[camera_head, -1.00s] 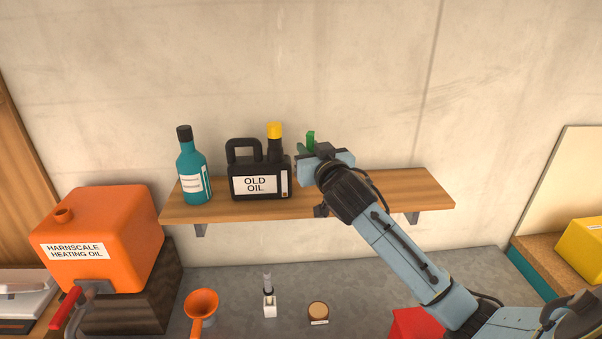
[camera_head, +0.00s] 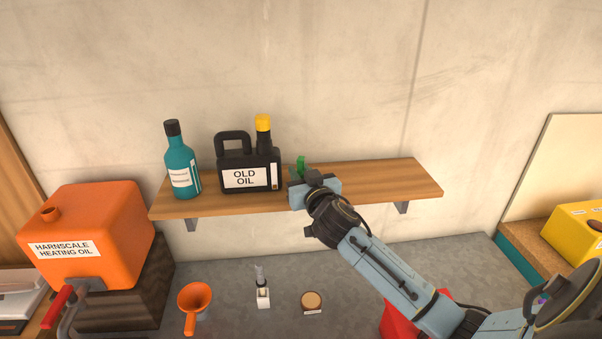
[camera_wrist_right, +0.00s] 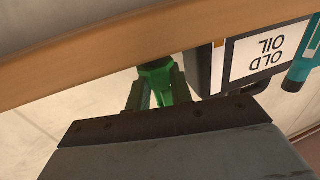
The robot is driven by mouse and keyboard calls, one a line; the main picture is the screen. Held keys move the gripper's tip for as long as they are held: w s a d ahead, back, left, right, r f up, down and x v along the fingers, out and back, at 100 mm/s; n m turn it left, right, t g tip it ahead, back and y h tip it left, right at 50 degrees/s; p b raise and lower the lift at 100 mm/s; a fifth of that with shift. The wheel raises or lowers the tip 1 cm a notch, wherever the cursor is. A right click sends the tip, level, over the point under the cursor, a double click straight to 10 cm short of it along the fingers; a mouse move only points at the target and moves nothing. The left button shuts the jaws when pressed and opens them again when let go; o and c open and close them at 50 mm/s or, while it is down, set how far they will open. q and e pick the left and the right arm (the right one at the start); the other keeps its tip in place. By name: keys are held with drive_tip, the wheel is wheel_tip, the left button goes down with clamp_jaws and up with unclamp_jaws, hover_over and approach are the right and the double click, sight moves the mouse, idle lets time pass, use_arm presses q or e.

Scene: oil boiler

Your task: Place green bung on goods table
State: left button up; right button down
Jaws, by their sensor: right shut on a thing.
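The green bung (camera_head: 301,164) is held in my right gripper (camera_head: 303,179). In the head view it sticks up from the jaws, in front of the wooden shelf (camera_head: 390,180) and right of the black "OLD OIL" can (camera_head: 249,172). In the right wrist view the bung (camera_wrist_right: 158,83) shows beyond the dark gripper plate, close to the shelf's edge (camera_wrist_right: 90,58). I cannot tell whether it touches the shelf. The jaw tips are partly hidden. I cannot tell for sure which surface is the goods table. My left gripper is out of view.
A teal bottle (camera_head: 181,165) stands left of the can. Below are a grey worktop (camera_head: 225,270), an orange oil tank (camera_head: 95,225), an orange funnel (camera_head: 195,300) and a small round item (camera_head: 311,300). A yellow box (camera_head: 575,228) sits on a cork-topped surface at right.

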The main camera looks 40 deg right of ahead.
drive_tip(key=c, duration=1.7)
unclamp_jaws()
drive_tip(key=shift+f, duration=0.15)
drive_tip(key=o, duration=0.4)
drive_tip(key=shift+o, duration=0.2)
